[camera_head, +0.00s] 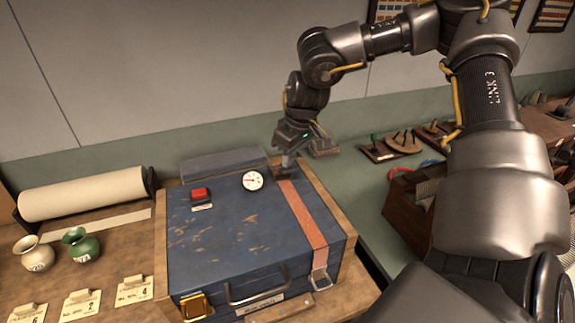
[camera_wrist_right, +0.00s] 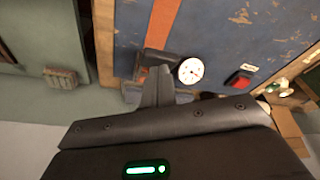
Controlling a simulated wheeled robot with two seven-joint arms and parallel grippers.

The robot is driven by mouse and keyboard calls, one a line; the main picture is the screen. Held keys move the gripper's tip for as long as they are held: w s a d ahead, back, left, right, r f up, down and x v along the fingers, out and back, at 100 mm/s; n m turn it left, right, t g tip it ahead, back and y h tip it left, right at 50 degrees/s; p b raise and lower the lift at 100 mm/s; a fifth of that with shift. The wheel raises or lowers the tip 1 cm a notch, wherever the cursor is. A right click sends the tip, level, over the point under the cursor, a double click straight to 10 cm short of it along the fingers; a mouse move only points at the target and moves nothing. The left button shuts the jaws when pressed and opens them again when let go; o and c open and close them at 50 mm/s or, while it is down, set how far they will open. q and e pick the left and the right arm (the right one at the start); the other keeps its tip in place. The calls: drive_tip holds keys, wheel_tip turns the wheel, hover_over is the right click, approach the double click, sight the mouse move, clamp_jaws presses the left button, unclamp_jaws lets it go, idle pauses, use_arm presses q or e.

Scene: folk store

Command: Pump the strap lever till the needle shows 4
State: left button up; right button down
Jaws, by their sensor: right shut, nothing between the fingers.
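A blue, scuffed case (camera_head: 235,230) stands on a wooden board, with an orange-brown strap (camera_head: 305,222) across its right side. A round white dial (camera_head: 253,181) sits on the lid left of the strap; it also shows in the right wrist view (camera_wrist_right: 190,71). Its needle is too small to read. My right gripper (camera_head: 287,172) is shut and empty, pointing down at the strap's far end. In the right wrist view its fingers (camera_wrist_right: 158,82) are beside a dark metal piece by the strap, perhaps the lever; contact cannot be told. My left gripper is not in view.
A red button (camera_head: 200,194) is on the lid's left. A paper roll (camera_head: 82,193), a cream vase (camera_head: 34,254), a green vase (camera_head: 81,246) and number cards (camera_head: 133,289) lie left. Wooden tool boards (camera_head: 392,146) and a brown crate (camera_head: 410,212) stand right.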

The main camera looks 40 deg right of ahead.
drive_tip(key=shift+r+p, duration=0.85)
drive_tip(key=shift+r, duration=1.9)
